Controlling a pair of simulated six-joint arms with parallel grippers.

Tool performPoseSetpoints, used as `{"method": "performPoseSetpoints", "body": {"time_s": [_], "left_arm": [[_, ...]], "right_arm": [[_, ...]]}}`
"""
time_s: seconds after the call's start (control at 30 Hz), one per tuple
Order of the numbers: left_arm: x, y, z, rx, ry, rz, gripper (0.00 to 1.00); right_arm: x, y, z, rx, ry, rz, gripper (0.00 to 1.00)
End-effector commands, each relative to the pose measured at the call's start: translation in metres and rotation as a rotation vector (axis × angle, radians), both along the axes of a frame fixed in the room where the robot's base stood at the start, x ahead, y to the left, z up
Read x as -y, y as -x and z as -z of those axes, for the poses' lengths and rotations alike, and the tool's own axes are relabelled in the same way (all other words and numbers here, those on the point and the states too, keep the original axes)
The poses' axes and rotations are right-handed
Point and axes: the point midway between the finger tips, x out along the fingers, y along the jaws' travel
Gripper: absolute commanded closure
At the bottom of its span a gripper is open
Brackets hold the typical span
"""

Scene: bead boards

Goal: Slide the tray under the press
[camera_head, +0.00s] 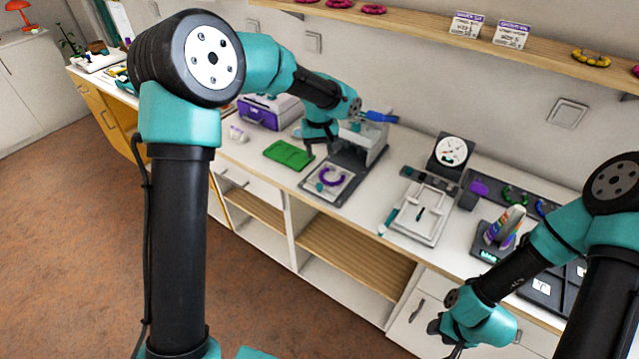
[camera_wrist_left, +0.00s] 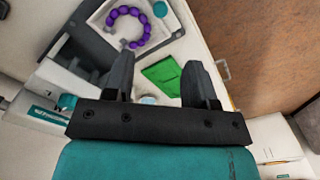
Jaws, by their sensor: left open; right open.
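The white square tray (camera_head: 335,196) sits on the dark base in front of the press, holding a ring of purple beads (camera_head: 341,179) and a small teal piece. It also shows at the top of the left wrist view (camera_wrist_left: 172,32). The grey press (camera_head: 374,143) with a blue lever (camera_head: 380,117) stands just behind it, partly hidden by my left arm. My left gripper (camera_head: 320,150) is open and empty above the counter, between the green cloth and the press, apart from the tray. My right gripper (camera_head: 447,341) is open and empty in front of the counter at lower right.
The folded green cloth (camera_head: 288,154) lies left of the tray. A purple and white box (camera_head: 268,111) stands behind it. To the right are a pale board (camera_head: 421,214), a dial gauge (camera_head: 451,151) and a bead stand (camera_head: 503,227). Bare counter lies between tray and board.

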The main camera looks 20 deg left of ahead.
Motion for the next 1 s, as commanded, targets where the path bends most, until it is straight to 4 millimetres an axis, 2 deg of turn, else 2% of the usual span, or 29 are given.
{"method": "performPoseSetpoints", "body": {"time_s": [0.1, 0.7, 0.83, 1.0], "left_arm": [[-0.001, 0.001, 0.023, -0.005, -0.001, 0.0, 0.49], [-0.001, 0.001, 0.121, -0.004, 0.0, 0.0, 0.49], [-0.001, 0.0, 0.133, -0.002, 0.0, 0.0, 0.49], [0.0, 0.0, 0.139, -0.001, 0.0, 0.0, 0.49]], "right_arm": [[0.0, 0.0, 0.0, 0.0, 0.0, 0.0, 0.57], [0.0, 0.0, 0.0, 0.0, 0.0, 0.0, 0.57], [0.0, 0.0, 0.0, 0.0, 0.0, 0.0, 0.57], [0.0, 0.0, 0.0, 0.0, 0.0, 0.0, 0.57]]}}
